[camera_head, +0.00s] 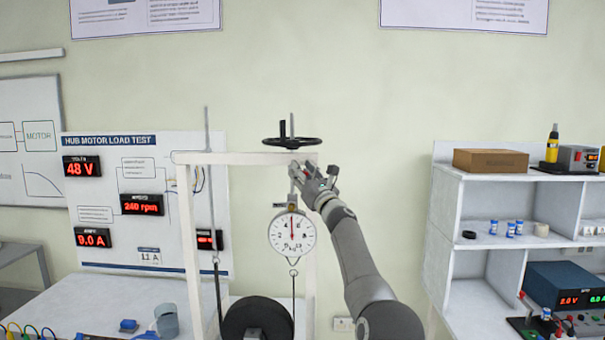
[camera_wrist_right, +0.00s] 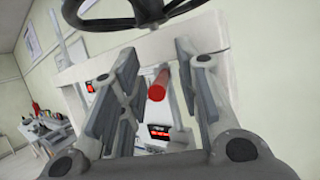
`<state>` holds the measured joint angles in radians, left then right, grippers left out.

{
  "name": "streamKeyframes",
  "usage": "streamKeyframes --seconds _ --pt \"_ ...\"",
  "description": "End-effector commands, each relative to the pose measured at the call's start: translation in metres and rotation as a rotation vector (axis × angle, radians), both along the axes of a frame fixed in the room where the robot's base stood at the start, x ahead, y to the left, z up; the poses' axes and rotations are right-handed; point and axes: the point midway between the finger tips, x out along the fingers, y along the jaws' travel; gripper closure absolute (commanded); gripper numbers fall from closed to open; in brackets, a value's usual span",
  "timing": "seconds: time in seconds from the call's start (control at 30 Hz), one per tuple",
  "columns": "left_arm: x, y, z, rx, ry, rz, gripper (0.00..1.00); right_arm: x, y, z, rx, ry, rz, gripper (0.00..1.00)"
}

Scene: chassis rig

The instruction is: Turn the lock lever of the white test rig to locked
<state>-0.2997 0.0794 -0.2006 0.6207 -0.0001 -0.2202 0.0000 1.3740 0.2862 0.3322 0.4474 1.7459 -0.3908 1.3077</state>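The white test rig (camera_head: 240,158) is an upright frame with a black handwheel (camera_head: 290,142) on top and a round dial gauge (camera_head: 292,233) hanging below. In the right wrist view, a red cylindrical lever grip (camera_wrist_right: 157,85) points towards the camera below the crossbar. My right gripper (camera_head: 314,174) is at the rig's upper right corner, just below the handwheel. In the right wrist view its fingers (camera_wrist_right: 160,75) are open, with the red grip between them and visible gaps on both sides. The lever's pivot is hidden. My left gripper is out of view.
The handwheel (camera_wrist_right: 140,14) is close above my right fingers. A panel with red displays (camera_head: 140,205) stands behind the rig at left. A black wheel (camera_head: 258,318) sits low in the frame. White shelves (camera_head: 450,210) stand at right, with clear wall between.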

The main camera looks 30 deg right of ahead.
Motion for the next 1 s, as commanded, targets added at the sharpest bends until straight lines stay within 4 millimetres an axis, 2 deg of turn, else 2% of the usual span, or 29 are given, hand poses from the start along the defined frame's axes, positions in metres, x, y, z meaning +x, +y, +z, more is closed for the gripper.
streamKeyframes --seconds 0.3,0.6,1.0 --pt "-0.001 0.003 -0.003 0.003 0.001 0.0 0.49 0.0 0.001 -0.003 -0.001 0.002 -0.016 0.68" --pt "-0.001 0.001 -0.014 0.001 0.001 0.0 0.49 -0.002 0.014 -0.004 -0.005 0.001 -0.128 0.68" --pt "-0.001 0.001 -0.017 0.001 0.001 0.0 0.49 -0.004 0.026 -0.002 -0.002 0.001 -0.191 0.68"
